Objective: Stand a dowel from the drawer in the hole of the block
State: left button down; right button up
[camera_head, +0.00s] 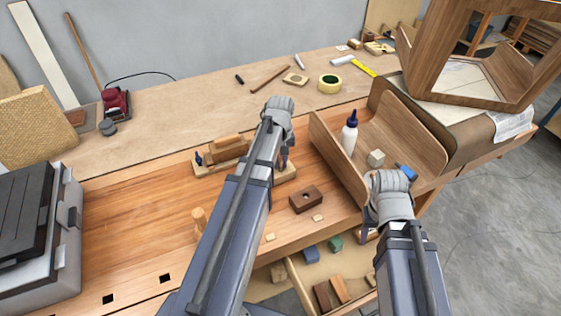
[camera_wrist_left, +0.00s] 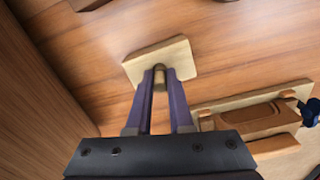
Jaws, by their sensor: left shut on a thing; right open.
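A dark brown block (camera_head: 306,203) with a round hole in its top sits on the bench. My left gripper (camera_head: 286,160) is behind it, to the left. In the left wrist view its fingers (camera_wrist_left: 160,75) are shut on a small brown piece (camera_wrist_left: 159,73), apparently the end of a dowel. A pale wooden plate (camera_wrist_left: 178,60) lies behind the fingertips; whether the piece touches it is unclear. The open drawer (camera_head: 292,283) at the front holds several coloured and wooden pieces. My right gripper (camera_head: 367,222) is open near the bench's front edge, its fingers partly hidden by the wrist.
A curved wooden piece (camera_head: 330,150) stands on the right, with a glue bottle (camera_head: 349,133) inside. A short peg (camera_head: 199,219) stands on the bench. Small wood chips lie near the block. The bench's left middle is clear.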

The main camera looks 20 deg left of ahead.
pick_arm(q)
jog(key=c, duration=0.7)
grip_release()
jog(key=shift+c, duration=0.2)
jog(key=shift+o, duration=0.3)
jog(key=o, duration=0.3)
jog(key=shift+o, duration=0.2)
notch_tip(320, 180, up, 8)
jog(key=p, duration=0.8)
jog(key=shift+d, duration=0.1)
